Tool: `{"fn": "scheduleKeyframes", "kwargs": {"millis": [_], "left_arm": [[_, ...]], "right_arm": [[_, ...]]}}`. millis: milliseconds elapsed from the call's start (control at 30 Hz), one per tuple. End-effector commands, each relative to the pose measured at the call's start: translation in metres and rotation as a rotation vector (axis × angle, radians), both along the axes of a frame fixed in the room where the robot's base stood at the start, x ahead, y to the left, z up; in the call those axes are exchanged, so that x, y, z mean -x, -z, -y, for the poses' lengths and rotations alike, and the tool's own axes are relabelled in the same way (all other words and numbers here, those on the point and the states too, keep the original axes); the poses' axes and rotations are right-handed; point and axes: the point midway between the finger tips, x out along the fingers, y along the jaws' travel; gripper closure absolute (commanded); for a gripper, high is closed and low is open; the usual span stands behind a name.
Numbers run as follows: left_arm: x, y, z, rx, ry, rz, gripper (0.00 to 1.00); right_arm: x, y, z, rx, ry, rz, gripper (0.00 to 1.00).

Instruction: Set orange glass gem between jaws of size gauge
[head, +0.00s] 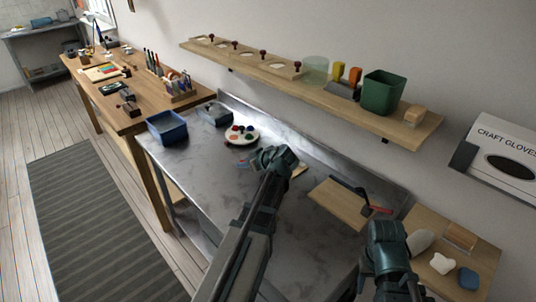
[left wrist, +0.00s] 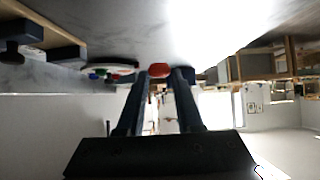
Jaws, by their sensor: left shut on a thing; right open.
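My left gripper (head: 262,160) is over the grey metal bench, in front of the round white palette. In the left wrist view, its two fingers (left wrist: 160,72) are shut on an orange-red glass gem (left wrist: 159,70) at their tips. In the head view the gem is too small to make out clearly. A dark piece on a wooden base (left wrist: 50,40) at the upper left of the wrist view may be the size gauge; I cannot tell for sure. My right gripper (head: 388,235) is open at the lower right, its fingertips not clear.
The palette (head: 242,135) holds several coloured gems. A loaded shelf (head: 400,123) runs along the wall above.

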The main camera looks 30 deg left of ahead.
Motion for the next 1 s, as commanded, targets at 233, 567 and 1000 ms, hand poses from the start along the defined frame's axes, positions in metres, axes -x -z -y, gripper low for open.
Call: {"fn": "scheduleKeyframes", "kwargs": {"millis": [233, 567, 1000], "left_arm": [[-0.008, 0.001, 0.002, 0.0, 0.002, 0.0, 1.0], [-0.085, 0.009, 0.032, 0.001, 0.004, -0.001, 1.0], [-0.137, 0.014, 0.055, 0.0, 0.001, 0.0, 1.0]], "right_arm": [[0.0, 0.001, 0.0, 0.0, 0.0, 0.0, 0.5], [0.0, 0.009, 0.0, 0.0, 0.0, 0.0, 0.5], [0.0, 0.014, 0.0, 0.0, 0.0, 0.0, 0.5]]}}
